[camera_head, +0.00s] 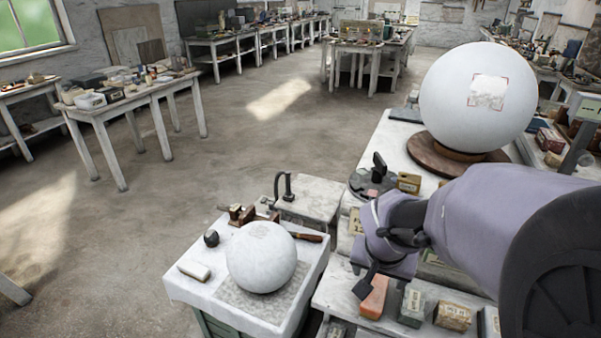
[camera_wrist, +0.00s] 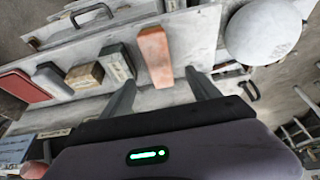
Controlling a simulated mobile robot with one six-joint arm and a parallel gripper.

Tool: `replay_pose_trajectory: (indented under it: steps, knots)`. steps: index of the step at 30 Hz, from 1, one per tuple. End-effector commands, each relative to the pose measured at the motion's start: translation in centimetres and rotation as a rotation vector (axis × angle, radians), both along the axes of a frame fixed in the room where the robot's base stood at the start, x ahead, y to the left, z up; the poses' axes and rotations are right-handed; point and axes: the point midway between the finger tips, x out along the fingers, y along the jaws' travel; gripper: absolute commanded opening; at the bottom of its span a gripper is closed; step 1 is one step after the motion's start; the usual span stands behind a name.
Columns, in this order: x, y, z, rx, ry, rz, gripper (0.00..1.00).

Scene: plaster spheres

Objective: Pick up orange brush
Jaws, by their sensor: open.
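The orange brush (camera_head: 375,297) looks like a plain orange block, and I see no bristles. It lies on the pale bench at the lower middle of the head view, partly covered by a dark finger. In the wrist view the orange brush (camera_wrist: 155,55) lies lengthwise ahead of me, its near end at the gap between the fingertips. My gripper (camera_wrist: 160,80) is open, with one finger on each side of that gap and nothing held. In the head view my gripper (camera_head: 367,283) is just above and left of the brush; whether it touches is unclear.
A dark grey-green block (camera_head: 412,307) and a tan box (camera_head: 453,316) stand right of the brush. A white sphere (camera_head: 261,257) sits on the smaller table to the left. A large sphere (camera_head: 478,97) stands behind my arm. Open floor (camera_head: 230,140) lies beyond.

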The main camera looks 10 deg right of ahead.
Motion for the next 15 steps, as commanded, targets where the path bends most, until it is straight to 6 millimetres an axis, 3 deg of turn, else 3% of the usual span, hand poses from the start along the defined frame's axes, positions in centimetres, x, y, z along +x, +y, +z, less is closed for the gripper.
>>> replay_pose_trajectory:
  steps: [1, 3, 11, 15]
  knots:
    - [0.4, -0.3, -2.0, 0.0, 0.004, -0.001, 0.71]
    - [0.9, -0.7, -3.5, 0.0, 0.002, 0.001, 0.71]
    - [1.9, -1.3, -5.9, 0.001, 0.001, -0.001, 0.71]
    - [2.6, -2.0, -8.7, 0.001, 0.001, -0.001, 0.71]
